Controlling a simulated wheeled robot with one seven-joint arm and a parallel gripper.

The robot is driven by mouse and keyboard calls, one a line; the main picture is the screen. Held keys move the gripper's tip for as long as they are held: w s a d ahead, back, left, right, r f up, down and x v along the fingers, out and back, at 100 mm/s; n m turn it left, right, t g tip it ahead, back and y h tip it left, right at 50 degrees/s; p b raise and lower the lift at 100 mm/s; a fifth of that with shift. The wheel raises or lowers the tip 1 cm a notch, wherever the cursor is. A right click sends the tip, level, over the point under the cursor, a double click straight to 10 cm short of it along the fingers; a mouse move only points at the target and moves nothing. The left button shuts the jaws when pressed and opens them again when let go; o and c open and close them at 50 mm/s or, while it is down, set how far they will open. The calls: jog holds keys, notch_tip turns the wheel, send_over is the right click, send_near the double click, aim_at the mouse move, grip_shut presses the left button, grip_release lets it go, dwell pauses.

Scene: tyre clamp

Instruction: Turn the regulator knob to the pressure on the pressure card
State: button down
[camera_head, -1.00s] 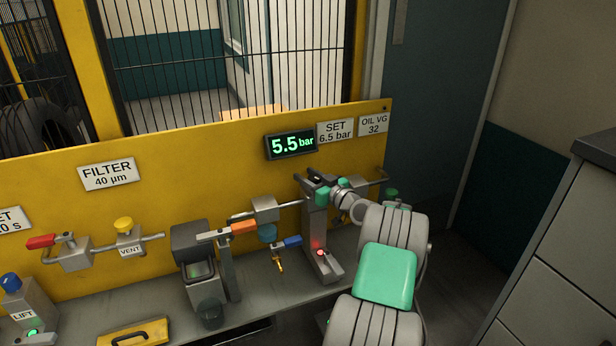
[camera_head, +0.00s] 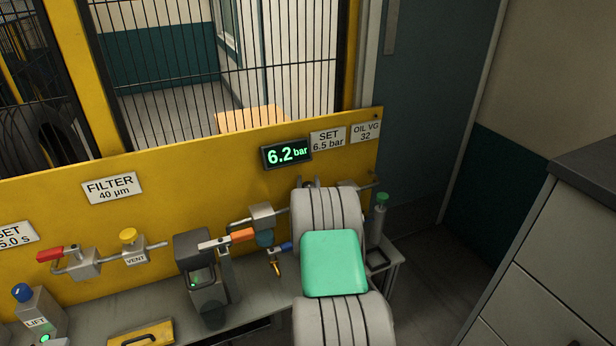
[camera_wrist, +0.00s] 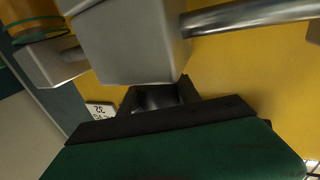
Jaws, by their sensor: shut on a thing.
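The pressure card (camera_head: 328,140) on the yellow panel reads SET 6.5 bar. The display (camera_head: 286,155) to its left reads 6.2 bar in green digits. In the head view my arm covers my gripper and the regulator knob. In the wrist view my gripper (camera_wrist: 158,92) is shut on the dark regulator knob (camera_wrist: 155,98), which sits between its black fingers just under a grey metal block (camera_wrist: 135,45). Most of the knob is hidden by the fingers and the block.
A metal pipe (camera_wrist: 250,15) runs right from the block in the wrist view. A grey cabinet (camera_head: 560,240) stands at the right.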

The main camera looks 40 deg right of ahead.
jog(key=shift+f+m+g+h+b, duration=0.2)
jog(key=shift+m+g+h+b, duration=0.45)
jog(key=shift+h+b, duration=0.2)
jog(key=g+b, duration=0.1)
jog(key=m+g+h+b, duration=0.1)
jog(key=b, duration=0.1)
jog(key=m+g+h+b, duration=0.1)
jog(key=shift+s+d+f+b, duration=0.15)
jog(key=shift+s+d+b, duration=0.1)
jog(key=shift+d+b, duration=0.05)
jog(key=shift+s+d+r+m+g+h+b, duration=0.2)
jog(key=shift+m+g+h+b, duration=0.3)
jog(key=shift+b, duration=0.25)
jog(key=shift+r, duration=0.15)
jog(key=c, duration=0.9)
grip_release()
jog(key=shift+s+a, duration=0.1)
jog(key=shift+a, duration=0.05)
jog(key=p+v, duration=0.2)
jog(key=v, duration=0.5)
jog(key=shift+s+a, duration=0.15)
jog(key=shift+a, duration=0.05)
